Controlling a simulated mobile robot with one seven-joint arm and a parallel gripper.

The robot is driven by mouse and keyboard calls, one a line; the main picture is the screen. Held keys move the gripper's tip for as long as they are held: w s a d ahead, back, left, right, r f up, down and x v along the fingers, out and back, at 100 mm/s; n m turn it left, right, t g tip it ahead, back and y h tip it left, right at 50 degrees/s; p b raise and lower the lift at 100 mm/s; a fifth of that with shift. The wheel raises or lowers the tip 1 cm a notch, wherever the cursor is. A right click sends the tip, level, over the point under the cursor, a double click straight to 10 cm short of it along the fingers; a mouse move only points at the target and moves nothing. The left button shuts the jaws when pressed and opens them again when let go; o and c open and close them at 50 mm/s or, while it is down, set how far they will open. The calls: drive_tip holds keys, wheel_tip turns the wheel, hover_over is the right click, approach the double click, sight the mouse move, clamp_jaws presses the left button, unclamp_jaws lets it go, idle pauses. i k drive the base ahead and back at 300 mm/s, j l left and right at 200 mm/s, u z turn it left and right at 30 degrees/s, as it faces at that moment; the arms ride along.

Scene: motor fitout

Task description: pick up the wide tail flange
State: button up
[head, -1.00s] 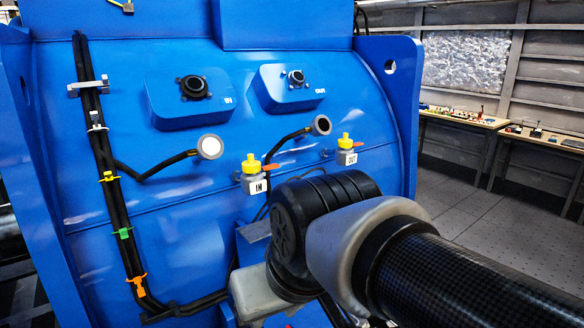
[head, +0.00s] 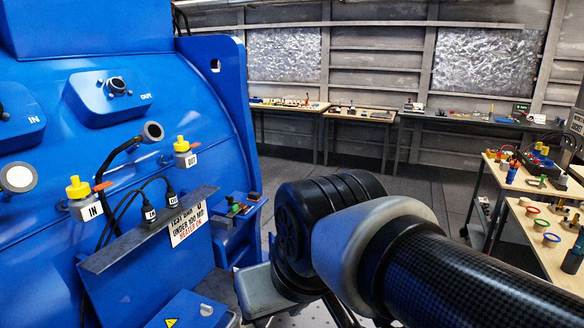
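I cannot pick out the wide tail flange in this view. Small parts lie on the wooden tables at the right, too small or too far to name with certainty. My arm crosses the lower middle and right of the view, and my gripper does not show.
The big blue motor housing (head: 40,170) fills the left, with a grey shelf (head: 125,250) bearing a warning sign (head: 188,225). Wooden tables (head: 525,185) with colourful parts stand at right. Workbenches (head: 345,115) line the back wall. The grey floor (head: 340,165) between is clear.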

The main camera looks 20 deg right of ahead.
sight(562, 210)
drive_tip(key=z, duration=1.85)
drive_tip(key=i+z, duration=0.15)
drive_tip(key=z, duration=0.25)
drive_tip(key=i+j+z, duration=0.1)
drive_tip(key=z, duration=0.3)
drive_tip(key=i+j+z, duration=0.1)
drive_tip(key=z, duration=0.3)
drive_tip(key=i+j, duration=0.35)
drive_tip(key=j, duration=0.2)
drive_tip(key=i+j, duration=0.35)
drive_tip(key=j, duration=0.15)
drive_tip(key=i+j, duration=0.3)
drive_tip(key=j, duration=0.25)
drive_tip(key=i+j, duration=0.35)
drive_tip(key=j, duration=0.2)
drive_tip(key=i+j, duration=0.35)
drive_tip(key=j, duration=0.15)
drive_tip(key=u, duration=5.35)
